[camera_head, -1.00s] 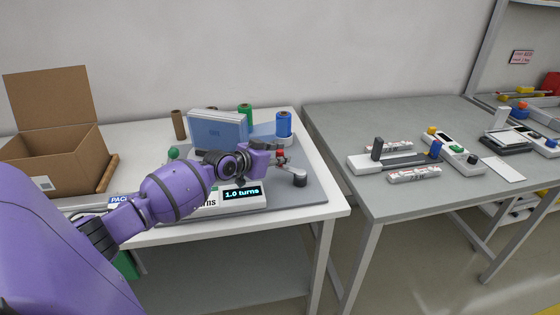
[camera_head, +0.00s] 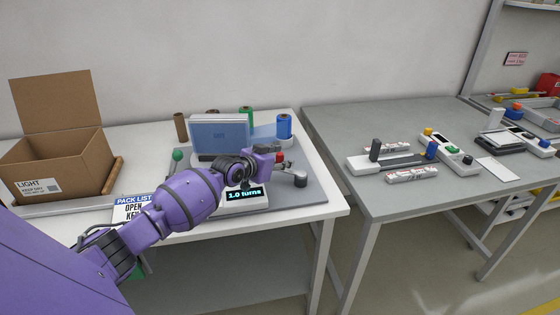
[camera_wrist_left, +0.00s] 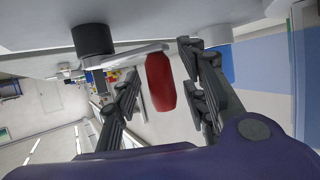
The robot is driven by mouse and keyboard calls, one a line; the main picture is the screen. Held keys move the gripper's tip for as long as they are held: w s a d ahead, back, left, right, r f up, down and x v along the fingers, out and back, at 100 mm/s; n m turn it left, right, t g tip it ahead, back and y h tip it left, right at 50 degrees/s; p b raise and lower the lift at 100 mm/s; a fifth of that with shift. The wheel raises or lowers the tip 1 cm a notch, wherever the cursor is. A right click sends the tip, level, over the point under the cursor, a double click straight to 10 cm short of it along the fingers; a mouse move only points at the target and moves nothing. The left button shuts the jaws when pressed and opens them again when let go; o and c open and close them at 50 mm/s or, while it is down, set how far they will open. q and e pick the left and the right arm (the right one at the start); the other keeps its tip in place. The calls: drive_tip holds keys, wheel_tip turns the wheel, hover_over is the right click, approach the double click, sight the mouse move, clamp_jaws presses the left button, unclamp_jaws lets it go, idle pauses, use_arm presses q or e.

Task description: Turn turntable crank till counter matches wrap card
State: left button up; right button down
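The turntable's counter (camera_head: 244,194) reads "1.0 turns" in the head view. The crank's red handle (camera_head: 281,158) stands at the right of the turntable base, with a dark cylinder (camera_head: 300,181) beside it. My left gripper (camera_head: 272,160) is at the red handle. In the left wrist view, the red handle (camera_wrist_left: 160,82) stands between the spread fingers of my left gripper (camera_wrist_left: 160,68), with gaps visible on both sides. A light crank bar (camera_wrist_left: 130,56) runs from the handle to the dark cylinder (camera_wrist_left: 92,40). I cannot read any wrap card; my left arm covers the area left of the counter.
A blue box (camera_head: 220,134) stands on the turntable, behind my arm. An open carton (camera_head: 60,165) and a "PACK LIST" card (camera_head: 132,208) are at left. A grey table (camera_head: 400,195) with devices is at right.

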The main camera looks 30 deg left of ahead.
use_arm(q)
drive_tip(key=shift+s+a, duration=0.1)
drive_tip(key=shift+s, duration=0.1)
drive_tip(key=v, duration=1.1)
drive_tip(key=shift+s+r, duration=0.15)
drive_tip(key=shift+s, duration=0.2)
